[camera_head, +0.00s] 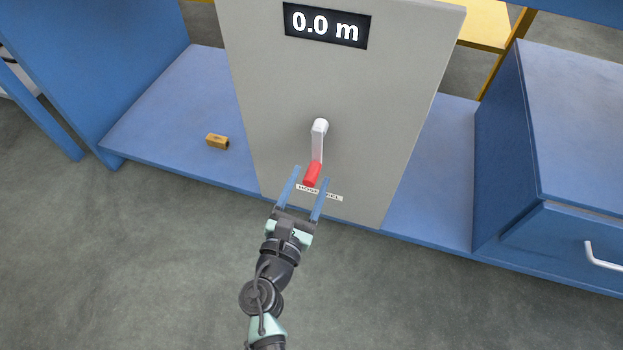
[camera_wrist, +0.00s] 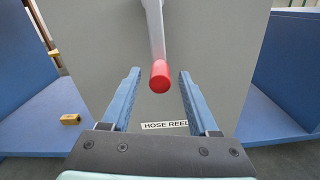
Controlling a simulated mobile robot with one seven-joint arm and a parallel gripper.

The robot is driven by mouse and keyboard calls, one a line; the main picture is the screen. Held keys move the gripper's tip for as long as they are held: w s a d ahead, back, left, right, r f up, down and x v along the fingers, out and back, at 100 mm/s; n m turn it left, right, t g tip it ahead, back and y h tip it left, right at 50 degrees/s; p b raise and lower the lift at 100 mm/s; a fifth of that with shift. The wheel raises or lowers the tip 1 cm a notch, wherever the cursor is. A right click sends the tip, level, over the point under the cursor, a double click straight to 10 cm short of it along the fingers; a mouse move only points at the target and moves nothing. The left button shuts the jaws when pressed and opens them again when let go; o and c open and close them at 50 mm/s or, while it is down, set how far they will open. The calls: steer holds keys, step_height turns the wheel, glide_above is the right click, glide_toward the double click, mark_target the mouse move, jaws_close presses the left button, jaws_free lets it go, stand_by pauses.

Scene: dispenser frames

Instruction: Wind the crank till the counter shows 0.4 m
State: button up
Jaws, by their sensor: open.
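The counter (camera_head: 326,26) at the top of the grey panel (camera_head: 290,95) reads 0.0 m. The crank (camera_head: 319,141) is a white arm that hangs down from its pivot, with a red handle (camera_head: 312,174) at its lower end. The handle also shows in the wrist view (camera_wrist: 160,75), with the white crank arm (camera_wrist: 154,30) above it. My gripper (camera_head: 313,174) is open, with its two blue fingers (camera_wrist: 158,80) on either side of the red handle. A gap shows between the handle and each finger in the wrist view. I cannot tell how deep the handle sits between them.
A label (camera_wrist: 165,125) reading "HOSE REEL" is on the panel below the handle. A small yellow-brown block (camera_head: 217,141) lies on the blue shelf (camera_head: 170,120) left of the panel. A blue drawer cabinet (camera_head: 570,150) stands at the right. The grey floor in front is clear.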

steer(key=shift+x, duration=1)
steer(key=shift+c, duration=0.2)
jaws_close()
stand_by(0.6)
